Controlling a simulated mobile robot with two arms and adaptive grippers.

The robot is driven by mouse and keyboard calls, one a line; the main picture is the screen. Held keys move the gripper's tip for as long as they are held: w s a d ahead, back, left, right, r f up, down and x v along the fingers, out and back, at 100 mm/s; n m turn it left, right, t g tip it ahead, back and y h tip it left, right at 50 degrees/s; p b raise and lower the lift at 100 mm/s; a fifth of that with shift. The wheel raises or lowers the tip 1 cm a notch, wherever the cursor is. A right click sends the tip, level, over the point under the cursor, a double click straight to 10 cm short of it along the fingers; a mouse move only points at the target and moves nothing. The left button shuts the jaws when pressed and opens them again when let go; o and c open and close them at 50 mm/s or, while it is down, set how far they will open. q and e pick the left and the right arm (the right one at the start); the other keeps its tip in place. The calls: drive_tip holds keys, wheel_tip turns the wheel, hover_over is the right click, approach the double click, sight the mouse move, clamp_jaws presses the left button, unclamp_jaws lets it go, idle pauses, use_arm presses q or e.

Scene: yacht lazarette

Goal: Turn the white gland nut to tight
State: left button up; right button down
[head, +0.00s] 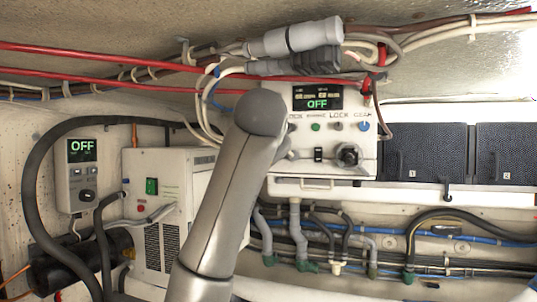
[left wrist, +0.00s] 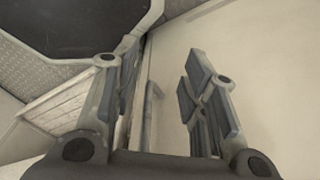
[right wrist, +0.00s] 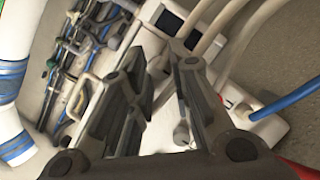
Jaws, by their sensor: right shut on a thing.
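A small white nut (head: 336,268), which looks like the white gland nut, sits at the lower end of a hose beneath the control panel, between green fittings. My grey arm (head: 222,200) rises in front of the panel's left side and hides its own gripper in the head view. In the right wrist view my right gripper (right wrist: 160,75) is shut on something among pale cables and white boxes. Its fingers hide most of the held thing, so I cannot tell what it is. My left gripper (left wrist: 160,85) is open and empty near a pale wall.
The control panel (head: 317,130) reads OFF and has a dark knob (head: 348,155). A white unit (head: 160,210) and a small OFF display box (head: 79,175) stand left. Red cables (head: 100,82) and a thick black hose (head: 36,190) cross the space. Dark bins (head: 412,155) are at right.

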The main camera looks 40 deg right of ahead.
drive_tip(key=c, duration=1.3)
unclamp_jaws()
